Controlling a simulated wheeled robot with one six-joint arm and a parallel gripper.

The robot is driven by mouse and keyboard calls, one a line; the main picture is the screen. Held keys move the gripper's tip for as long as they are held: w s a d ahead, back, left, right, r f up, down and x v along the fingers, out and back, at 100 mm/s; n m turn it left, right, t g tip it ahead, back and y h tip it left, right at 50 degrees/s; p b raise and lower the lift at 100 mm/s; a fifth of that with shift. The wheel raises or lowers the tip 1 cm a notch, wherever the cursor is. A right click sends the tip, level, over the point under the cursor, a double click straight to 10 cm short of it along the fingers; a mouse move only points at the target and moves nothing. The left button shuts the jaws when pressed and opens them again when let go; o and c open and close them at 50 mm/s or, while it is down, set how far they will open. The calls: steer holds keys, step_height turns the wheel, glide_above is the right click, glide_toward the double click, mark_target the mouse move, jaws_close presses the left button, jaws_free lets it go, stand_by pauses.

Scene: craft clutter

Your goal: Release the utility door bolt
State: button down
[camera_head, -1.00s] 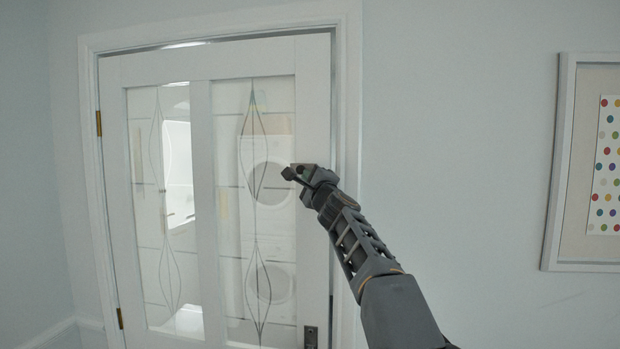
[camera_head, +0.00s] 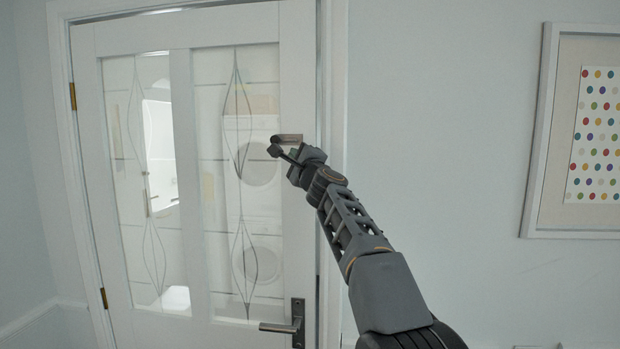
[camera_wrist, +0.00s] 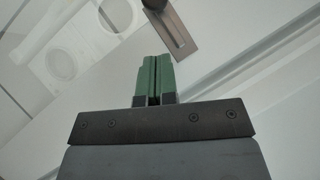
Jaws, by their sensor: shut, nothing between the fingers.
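A white glazed door (camera_head: 183,130) stands in its frame. A small brownish metal plate (camera_head: 290,138), seemingly the bolt, is on its right stile, high above the handle. In the wrist view the plate (camera_wrist: 178,32) lies just beyond the fingertips, to their upper right. A dark, rounded metal piece (camera_wrist: 153,4) beside it is cut off by the top edge. My gripper (camera_wrist: 154,60) has green fingers pressed together and empty. In the head view its tip is just below the plate, partly hidden by my wrist. I cannot tell whether it touches the plate.
A dark lever handle (camera_head: 292,322) sits low on the door's right stile. Brass hinges (camera_head: 72,96) are on its left edge. A framed dotted picture (camera_head: 580,130) hangs on the right wall. The wall between frame and picture is bare.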

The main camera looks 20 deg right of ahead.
steer(key=b+v, duration=0.4)
steer(key=v, duration=0.5)
steer(key=shift+s+b, duration=0.3)
steer(key=shift+b, duration=0.1)
steer(key=shift+a, duration=0.2)
steer(key=s+a+f+n+g+y, duration=0.1)
steer(key=s+a+f+n+g, duration=0.2)
steer(key=f, duration=0.6)
steer(key=s+f+n+g, duration=0.1)
steer(key=f+n+g, duration=0.3)
steer(key=f+n, duration=0.3)
steer(key=s+a+f+n+g+y, duration=0.1)
steer(key=s+a+f+n+g, duration=0.15)
steer(key=f, duration=0.75)
steer(key=s+d+f+n+g+h, duration=0.2)
steer(key=s+f+n+g, duration=0.2)
steer(key=s+f, duration=0.5)
steer(key=s+d+f+n+g+h, duration=0.3)
steer(key=s+f, duration=0.7)
steer(key=s, duration=0.3)
steer(key=shift+n+g, duration=0.35)
steer(key=shift+d, duration=0.1)
steer(key=c, duration=1.8)
jaws_free()
steer(key=shift+c, duration=0.2)
